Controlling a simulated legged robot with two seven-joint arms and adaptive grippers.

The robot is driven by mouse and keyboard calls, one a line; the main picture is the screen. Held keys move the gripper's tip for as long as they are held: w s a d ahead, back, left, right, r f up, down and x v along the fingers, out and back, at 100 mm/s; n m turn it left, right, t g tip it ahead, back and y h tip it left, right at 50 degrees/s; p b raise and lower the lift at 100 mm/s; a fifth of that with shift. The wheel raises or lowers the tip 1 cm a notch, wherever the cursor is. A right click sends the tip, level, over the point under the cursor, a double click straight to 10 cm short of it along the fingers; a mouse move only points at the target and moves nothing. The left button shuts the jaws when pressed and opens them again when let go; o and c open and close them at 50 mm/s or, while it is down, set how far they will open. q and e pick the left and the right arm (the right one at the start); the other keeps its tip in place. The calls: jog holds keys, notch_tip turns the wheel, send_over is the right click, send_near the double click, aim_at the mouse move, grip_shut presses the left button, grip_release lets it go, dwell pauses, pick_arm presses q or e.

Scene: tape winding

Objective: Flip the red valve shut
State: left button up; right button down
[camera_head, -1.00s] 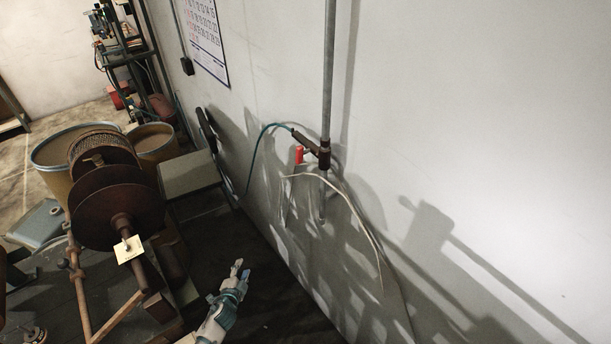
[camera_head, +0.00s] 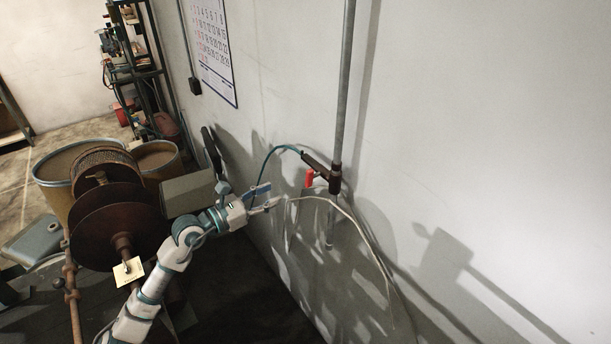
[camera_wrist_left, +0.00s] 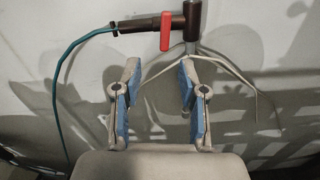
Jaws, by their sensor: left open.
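The red valve handle (camera_head: 310,178) hangs downward from a dark pipe fitting (camera_head: 321,168) on the wall pipe. In the left wrist view the red handle (camera_wrist_left: 167,31) points down, above and between my fingers. My left gripper (camera_head: 267,197) is open and empty, to the left of the handle and slightly lower, apart from it. In the left wrist view my left gripper (camera_wrist_left: 158,92) shows two spread fingers with blue pads, and nothing is between them. My right gripper is not in view.
A grey vertical pipe (camera_head: 345,85) runs down the wall. A teal hose (camera_head: 268,158) joins the fitting from the left, and a pale cable (camera_head: 350,217) curves below it. Rusty reels (camera_head: 118,225) and barrels (camera_head: 55,165) stand at left. The wall to the right is bare.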

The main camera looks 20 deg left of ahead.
aim_at(306, 179)
pick_arm(q)
jog(key=x, duration=0.4)
jog(key=p+x, duration=0.1)
jog(key=x, duration=0.3)
jog(key=s+d+p+x, duration=0.1)
jog(key=x, duration=0.3)
jog(key=shift+w+d+r, duration=0.15)
jog(key=shift+w+d, duration=0.15)
jog(key=shift+d, duration=0.05)
jog(key=shift+w, duration=0.15)
jog(key=shift+a, duration=0.75)
jog(key=shift+c, duration=1.2)
jog(key=c, duration=0.4)
jog(key=shift+d, duration=0.3)
grip_shut()
jog(key=shift+d, duration=0.2)
jog(key=shift+a, duration=0.1)
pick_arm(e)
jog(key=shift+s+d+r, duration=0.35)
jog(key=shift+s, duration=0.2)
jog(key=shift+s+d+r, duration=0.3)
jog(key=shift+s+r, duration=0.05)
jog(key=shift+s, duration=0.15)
